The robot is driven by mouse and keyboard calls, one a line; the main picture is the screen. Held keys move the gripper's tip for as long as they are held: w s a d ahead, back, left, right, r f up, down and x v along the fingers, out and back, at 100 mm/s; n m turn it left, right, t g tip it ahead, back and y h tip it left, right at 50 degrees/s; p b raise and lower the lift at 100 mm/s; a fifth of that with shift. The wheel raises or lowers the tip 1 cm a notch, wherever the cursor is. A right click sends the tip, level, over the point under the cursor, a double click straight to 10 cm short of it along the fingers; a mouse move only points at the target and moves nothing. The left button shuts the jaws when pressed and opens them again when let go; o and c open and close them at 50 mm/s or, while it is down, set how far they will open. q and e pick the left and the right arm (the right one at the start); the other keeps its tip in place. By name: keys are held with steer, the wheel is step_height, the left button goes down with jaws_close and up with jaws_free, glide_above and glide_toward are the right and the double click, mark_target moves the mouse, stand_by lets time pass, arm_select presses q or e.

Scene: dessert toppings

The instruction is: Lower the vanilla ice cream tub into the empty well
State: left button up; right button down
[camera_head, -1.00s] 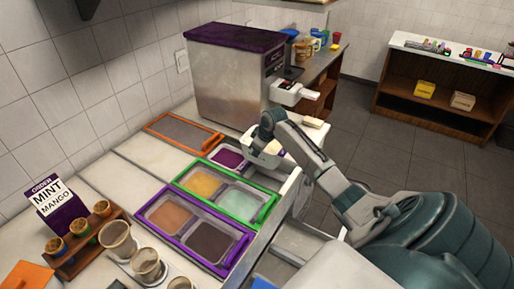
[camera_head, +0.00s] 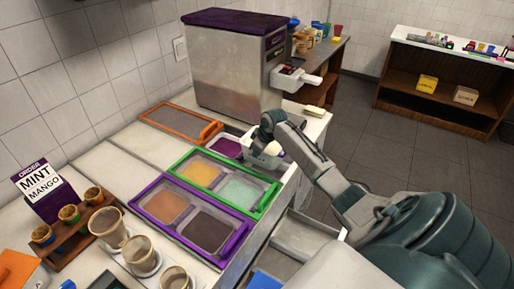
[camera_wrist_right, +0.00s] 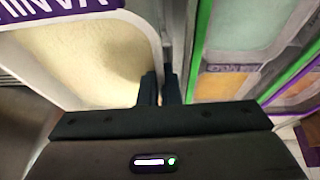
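The vanilla ice cream tub (camera_head: 262,158) is white and sits by the counter's right edge, beside the purple-filled well (camera_head: 228,147). In the right wrist view its pale cream contents (camera_wrist_right: 85,60) and part of its purple label (camera_wrist_right: 60,8) show. My right gripper (camera_wrist_right: 160,88) is shut on the tub's side wall; it also shows in the head view (camera_head: 258,146). I cannot tell whether the tub touches the counter. The empty well is not visible, and the tub and my arm cover the area right of the purple-filled well. My left gripper is out of view.
The green-framed wells (camera_head: 222,182) with yellow and mint fillings lie close to the tub. The purple-framed wells (camera_head: 190,218) hold orange-brown and dark fillings. A steel machine (camera_head: 235,70) stands behind, and an orange-framed lid (camera_head: 180,122) lies to the left.

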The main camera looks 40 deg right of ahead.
mark_target(266, 158)
steer(key=shift+f+b, duration=2.5)
steer(key=shift+f, duration=0.4)
steer(key=shift+f+b, duration=1.1)
steer(key=shift+f, duration=1.4)
steer(key=c, duration=1.6)
jaws_free()
steer(key=shift+o, duration=0.2)
steer(key=shift+f, duration=0.15)
steer(key=b+v, duration=0.1)
steer(key=v, duration=0.9)
steer(key=shift+b, duration=0.35)
steer(key=shift+s+d+r, duration=0.15)
steer(key=shift+r, duration=0.4)
